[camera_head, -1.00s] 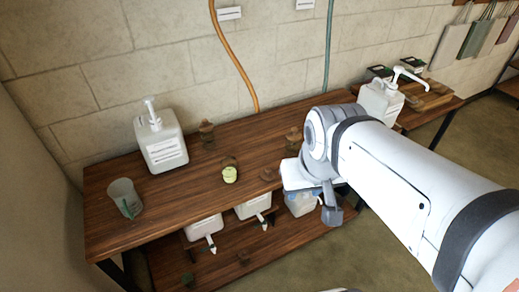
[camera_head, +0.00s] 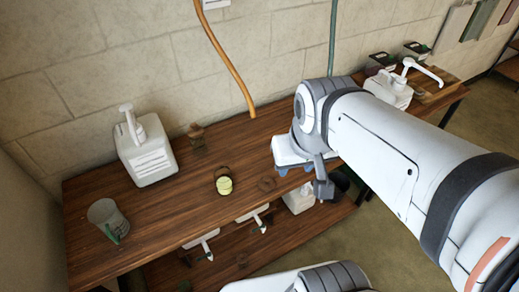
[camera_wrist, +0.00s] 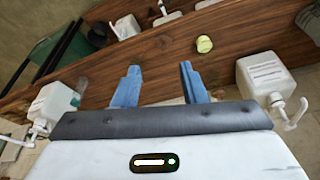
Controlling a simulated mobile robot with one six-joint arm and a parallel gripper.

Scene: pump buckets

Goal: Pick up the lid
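I cannot clearly make out the lid in the wrist view. My gripper (camera_wrist: 160,68) has its two blue fingers spread apart with nothing between them. In the head view its white body is right of the lid, above the table's front part, with the fingers mostly hidden.
A white pump bottle (camera_head: 148,152), a brown glass jar (camera_head: 197,138) and a clear cup (camera_head: 107,219) stand on the table (camera_head: 170,200). White containers sit on the shelf below. Another pump bottle (camera_head: 390,90) stands at the right. An orange hose (camera_head: 225,60) hangs behind.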

